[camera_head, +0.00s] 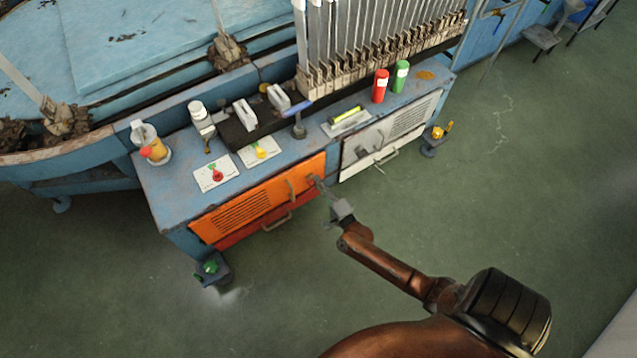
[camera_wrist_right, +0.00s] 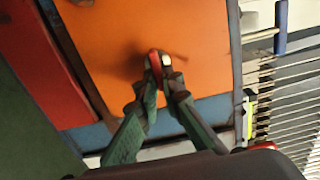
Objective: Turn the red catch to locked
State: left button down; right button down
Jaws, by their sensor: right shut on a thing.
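The red catch (camera_wrist_right: 153,60) shows in the right wrist view as a small red piece with a pale end, against the orange door (camera_wrist_right: 110,25). My right gripper (camera_wrist_right: 161,75) is shut on it, with a fingertip on either side. In the head view my right gripper (camera_head: 318,182) reaches from the lower right to the right edge of the orange door (camera_head: 245,205). There the catch is hidden by the fingers, and its locked or unlocked position cannot be told. My left gripper is in neither view.
A curved handle (camera_head: 290,190) and a lower bar handle (camera_head: 277,222) stand out left of my right gripper. A white door (camera_head: 365,160) with its own handle is to the right. Red (camera_head: 380,86) and green (camera_head: 400,77) cylinders stand on the bench above. The green floor (camera_head: 480,200) in front is clear.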

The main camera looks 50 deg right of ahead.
jog(key=shift+d, duration=0.15)
jog(key=c, duration=2.1)
grip_release()
jog(key=shift+s, duration=0.1)
jog(key=v, duration=1.2)
